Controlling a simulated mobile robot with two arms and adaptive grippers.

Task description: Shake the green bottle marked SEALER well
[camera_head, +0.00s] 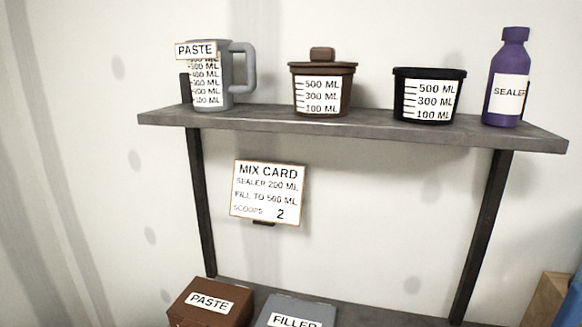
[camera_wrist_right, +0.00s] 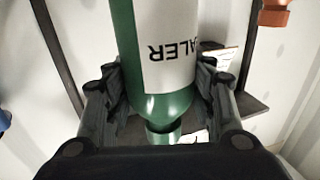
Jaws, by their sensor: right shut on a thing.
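The green bottle (camera_wrist_right: 122,40) shows in the right wrist view, with a white label whose visible letters read "ALER", upside down in the picture. Its narrow neck end is toward the bottom of the picture, and its other end is cut off at the top. My right gripper (camera_wrist_right: 160,88) is shut on the green bottle, one finger on each side. The head view shows neither gripper and no green bottle. A purple bottle (camera_head: 506,65) there, also marked SEALER, stands upright at the shelf's right end.
The grey upper shelf (camera_head: 350,129) also holds a grey PASTE jug (camera_head: 225,73), a lidded brown tub (camera_head: 320,83) and an open black tub (camera_head: 430,93). A mix card (camera_head: 268,192) hangs below. A PASTE box (camera_head: 210,306) and a FILLER box (camera_head: 295,310) sit lower.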

